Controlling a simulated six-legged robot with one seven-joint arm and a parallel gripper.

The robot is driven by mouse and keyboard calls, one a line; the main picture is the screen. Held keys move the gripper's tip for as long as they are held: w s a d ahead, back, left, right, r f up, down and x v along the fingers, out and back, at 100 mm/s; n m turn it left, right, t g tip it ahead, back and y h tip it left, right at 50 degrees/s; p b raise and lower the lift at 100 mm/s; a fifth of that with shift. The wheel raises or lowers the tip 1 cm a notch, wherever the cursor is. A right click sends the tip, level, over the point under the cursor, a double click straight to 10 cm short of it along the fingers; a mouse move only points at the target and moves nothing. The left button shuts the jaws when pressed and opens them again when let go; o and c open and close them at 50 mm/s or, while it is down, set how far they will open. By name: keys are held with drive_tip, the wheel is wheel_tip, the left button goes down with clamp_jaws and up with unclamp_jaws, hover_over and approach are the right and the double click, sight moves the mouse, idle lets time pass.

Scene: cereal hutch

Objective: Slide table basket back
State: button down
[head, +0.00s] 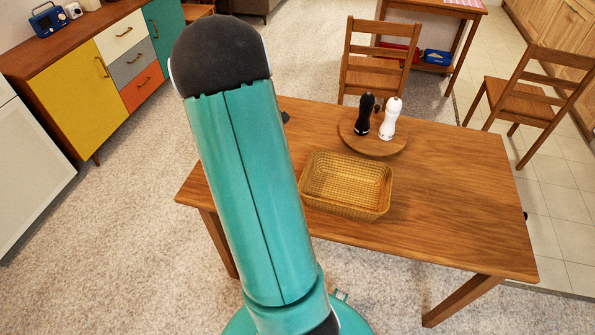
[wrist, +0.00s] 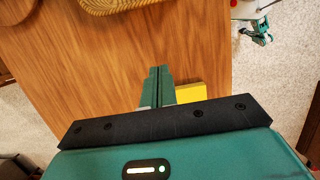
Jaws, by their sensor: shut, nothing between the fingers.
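The woven, straw-coloured basket (head: 346,190) stands upright and looks empty on the wooden table (head: 450,190), left of the tabletop's middle in the head view. In the wrist view, part of a golden woven rim, which looks like the basket (wrist: 115,6), shows at the top edge. My gripper (wrist: 157,72) is shut and empty, with its fingertips over the tabletop, apart from that rim. In the head view my teal arm hides the gripper and the table's left part.
A round wooden board (head: 399,145) with a black mill (head: 364,112) and a white mill (head: 390,118) stands just behind the basket. A yellow item (wrist: 190,92) shows beside my fingers; I cannot tell what it is. Chairs (head: 375,75) stand behind and right. The table's right side is clear.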

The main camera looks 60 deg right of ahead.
drive_tip(key=shift+g, duration=0.3)
drive_tip(key=x, duration=0.4)
drive_tip(key=d+x, duration=0.1)
drive_tip(key=x, duration=0.3)
drive_tip(key=s+x, duration=0.1)
drive_tip(key=x, duration=0.3)
drive_tip(key=shift+d+r, duration=0.1)
drive_tip(key=shift+d, duration=0.15)
drive_tip(key=s, duration=0.1)
drive_tip(key=s+d, duration=0.1)
drive_tip(key=s, duration=0.1)
drive_tip(key=shift+s, duration=0.2)
drive_tip(key=shift+s+r, duration=0.1)
drive_tip(key=shift+s, duration=0.05)
drive_tip(key=s+d, duration=0.2)
drive_tip(key=s, duration=0.8)
drive_tip(key=s+d, duration=0.2)
drive_tip(key=s, duration=0.8)
drive_tip(key=s+d, duration=0.2)
drive_tip(key=s, duration=0.8)
drive_tip(key=shift+d, duration=0.35)
